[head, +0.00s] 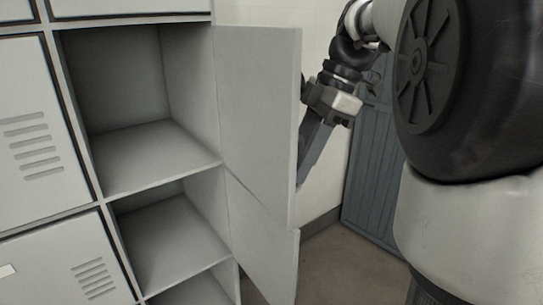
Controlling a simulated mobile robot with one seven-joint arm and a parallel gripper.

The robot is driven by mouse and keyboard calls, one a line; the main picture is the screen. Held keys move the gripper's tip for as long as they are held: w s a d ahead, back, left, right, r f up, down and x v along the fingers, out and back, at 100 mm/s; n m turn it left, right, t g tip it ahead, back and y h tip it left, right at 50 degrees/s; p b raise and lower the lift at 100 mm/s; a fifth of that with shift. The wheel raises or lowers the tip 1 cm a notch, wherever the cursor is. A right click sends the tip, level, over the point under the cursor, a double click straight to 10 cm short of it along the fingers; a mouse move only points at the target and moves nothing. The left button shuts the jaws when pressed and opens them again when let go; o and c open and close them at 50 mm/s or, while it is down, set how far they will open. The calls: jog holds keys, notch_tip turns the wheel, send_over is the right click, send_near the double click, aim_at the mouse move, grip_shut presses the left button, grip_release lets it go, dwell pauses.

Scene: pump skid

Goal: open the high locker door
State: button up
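A light grey locker door (260,110) stands swung wide open on the right side of an empty upper compartment (150,150). It is hinged along the compartment's right edge, and its free edge points toward the right. My gripper (307,160) is on the far side of this door, near its free edge, with its fingers pointing down. The door's edge hides part of the gripper. I cannot tell whether the fingers touch the door or how far apart they are.
A lower locker door (272,262) also stands open beside another empty compartment (170,232). Closed slotted doors (35,130) are at the left. A blue-grey ribbed panel (375,170) stands behind my arm. Some bare floor (330,270) shows at the lower right.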

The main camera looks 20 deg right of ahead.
jog(key=p+v, duration=0.5)
jog(key=v, duration=1.2)
jog(key=shift+r, duration=0.25)
jog(key=shift+s, duration=0.1)
